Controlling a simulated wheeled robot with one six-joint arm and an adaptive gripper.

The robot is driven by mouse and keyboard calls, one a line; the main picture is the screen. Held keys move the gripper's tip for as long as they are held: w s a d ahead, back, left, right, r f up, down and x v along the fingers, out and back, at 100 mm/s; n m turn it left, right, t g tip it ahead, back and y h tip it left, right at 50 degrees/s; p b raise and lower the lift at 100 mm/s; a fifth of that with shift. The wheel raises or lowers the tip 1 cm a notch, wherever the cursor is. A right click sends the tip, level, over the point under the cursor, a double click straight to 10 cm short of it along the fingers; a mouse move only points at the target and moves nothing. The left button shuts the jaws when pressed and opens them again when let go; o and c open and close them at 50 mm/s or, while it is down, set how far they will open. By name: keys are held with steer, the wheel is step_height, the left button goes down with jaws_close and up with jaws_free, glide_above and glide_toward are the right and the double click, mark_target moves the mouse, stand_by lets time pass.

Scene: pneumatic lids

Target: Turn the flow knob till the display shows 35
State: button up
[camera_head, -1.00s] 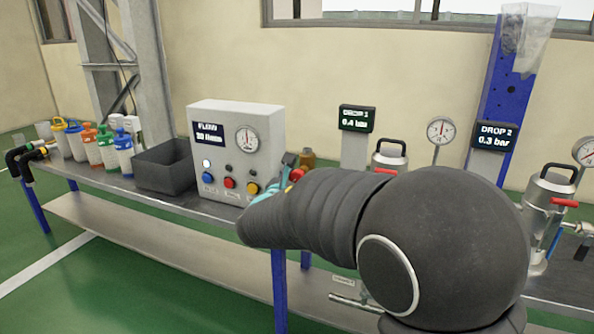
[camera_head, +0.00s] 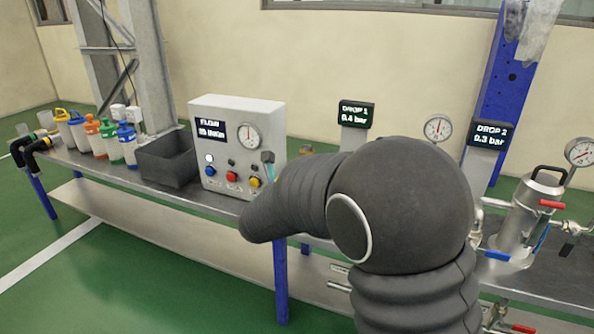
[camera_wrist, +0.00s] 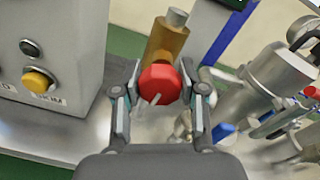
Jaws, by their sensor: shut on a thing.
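The red flow knob (camera_wrist: 159,84), with a pale pointer mark, sits on a brass valve body (camera_wrist: 168,40) in the wrist view. My gripper (camera_wrist: 160,93) has one finger on each side of the knob and is shut on it. In the head view, my arm hides the knob and most of the gripper. The flow display (camera_head: 210,130) is on the grey control box (camera_head: 213,108). It reads "FLOW" above a small l/min figure, too blurred to read surely.
The box carries a round gauge (camera_head: 248,137) and coloured buttons. A black bin (camera_head: 165,160) stands left of it, with several coloured-top bottles beyond. A steel pot (camera_head: 530,215) with red and blue handles stands right. The DROP 1 display (camera_head: 356,114) shows 0.4 bar.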

steer(key=shift+a, duration=0.15)
steer(key=o, duration=1.2)
steer(key=v, duration=1.2)
